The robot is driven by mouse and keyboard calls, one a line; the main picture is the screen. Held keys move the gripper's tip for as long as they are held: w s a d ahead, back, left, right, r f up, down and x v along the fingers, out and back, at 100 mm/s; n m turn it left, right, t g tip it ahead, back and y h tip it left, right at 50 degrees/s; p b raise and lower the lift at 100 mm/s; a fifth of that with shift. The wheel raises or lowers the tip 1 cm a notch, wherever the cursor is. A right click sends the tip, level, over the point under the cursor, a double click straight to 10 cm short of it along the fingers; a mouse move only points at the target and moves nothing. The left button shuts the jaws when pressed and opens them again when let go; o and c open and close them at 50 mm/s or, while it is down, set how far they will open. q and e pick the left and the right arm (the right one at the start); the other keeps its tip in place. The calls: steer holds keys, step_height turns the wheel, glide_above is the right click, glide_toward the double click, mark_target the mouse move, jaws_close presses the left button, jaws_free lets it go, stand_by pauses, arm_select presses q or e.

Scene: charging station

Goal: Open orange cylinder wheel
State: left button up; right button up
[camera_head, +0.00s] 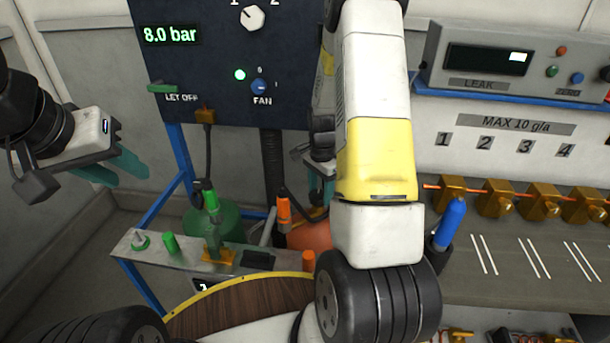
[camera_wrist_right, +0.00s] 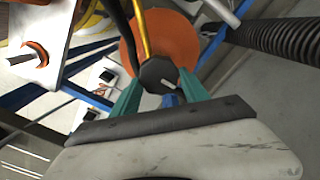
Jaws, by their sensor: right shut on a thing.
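The orange cylinder (camera_head: 308,237) stands low behind the bench with the green one, partly hidden by my right arm. In the right wrist view the orange cylinder (camera_wrist_right: 178,38) shows from above with its dark wheel (camera_wrist_right: 158,71) on top. My right gripper (camera_wrist_right: 160,88) has its teal fingers on either side of the wheel and is shut on it. In the head view my right arm hides most of that gripper and the wheel. My left gripper (camera_head: 118,170) is at the left, its teal fingers apart and empty, away from the cylinders.
A green cylinder (camera_head: 215,222) stands left of the orange one. A metal shelf (camera_head: 185,258) with green and orange fittings is in front. A dark panel (camera_head: 215,60) reads 8.0 bar. Hoses run near the orange cylinder, including a ribbed black hose (camera_wrist_right: 290,38). A workbench (camera_head: 520,255) is at right.

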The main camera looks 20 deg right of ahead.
steer(key=shift+n, duration=0.3)
steer(key=n, duration=0.3)
steer(key=shift+w+n, duration=0.15)
steer(key=shift+n, duration=0.25)
steer(key=n, duration=0.4)
steer(key=shift+a+n, duration=0.2)
steer(key=shift+n, duration=0.1)
steer(key=n, duration=0.4)
steer(key=shift+w+a, duration=0.1)
steer(key=n, duration=0.4)
steer(key=shift+a+n, duration=0.1)
steer(key=shift+n, duration=0.2)
steer(key=o, duration=1.4)
steer(key=shift+r, duration=0.15)
